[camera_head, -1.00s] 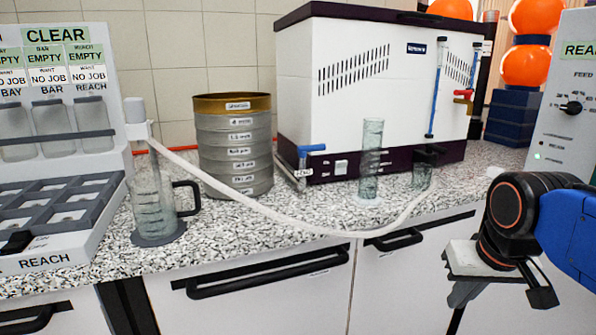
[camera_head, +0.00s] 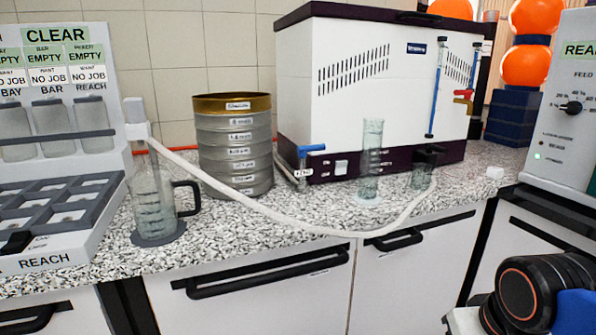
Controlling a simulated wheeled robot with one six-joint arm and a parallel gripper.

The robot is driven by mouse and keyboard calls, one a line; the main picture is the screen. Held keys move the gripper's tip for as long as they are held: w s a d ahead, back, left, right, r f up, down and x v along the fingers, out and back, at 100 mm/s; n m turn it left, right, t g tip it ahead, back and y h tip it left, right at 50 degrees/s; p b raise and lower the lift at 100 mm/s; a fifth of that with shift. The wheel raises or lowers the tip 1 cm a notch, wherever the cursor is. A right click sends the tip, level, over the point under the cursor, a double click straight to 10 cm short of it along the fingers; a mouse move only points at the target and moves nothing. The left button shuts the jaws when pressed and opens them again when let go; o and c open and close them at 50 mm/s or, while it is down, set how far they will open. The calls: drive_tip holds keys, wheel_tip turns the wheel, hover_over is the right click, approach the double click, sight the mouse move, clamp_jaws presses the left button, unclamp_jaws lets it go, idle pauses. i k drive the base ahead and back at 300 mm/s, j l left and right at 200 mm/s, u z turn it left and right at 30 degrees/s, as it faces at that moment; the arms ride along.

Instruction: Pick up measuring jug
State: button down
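The measuring jug (camera_head: 153,207) is a clear jug with graduation marks and a black handle on its right side. It stands upright on a dark round pad (camera_head: 158,235) at the left front of the speckled counter, below a grey-white spout fitting (camera_head: 136,120). My gripper (camera_head: 463,320) is at the bottom right, low in front of the cabinets and far from the jug. Only a pale part of its body shows at the picture's edge. Its fingers are out of frame.
A sieve stack (camera_head: 235,150) stands behind right of the jug. A tall glass cylinder (camera_head: 371,160) and a compartment rack (camera_head: 60,215) flank this area.

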sight(151, 195)
drive_tip(key=j+u, duration=0.1)
drive_tip(key=u, duration=0.7)
drive_tip(key=j+u, duration=0.15)
drive_tip(key=u, duration=0.2)
drive_tip(key=i+l, duration=0.05)
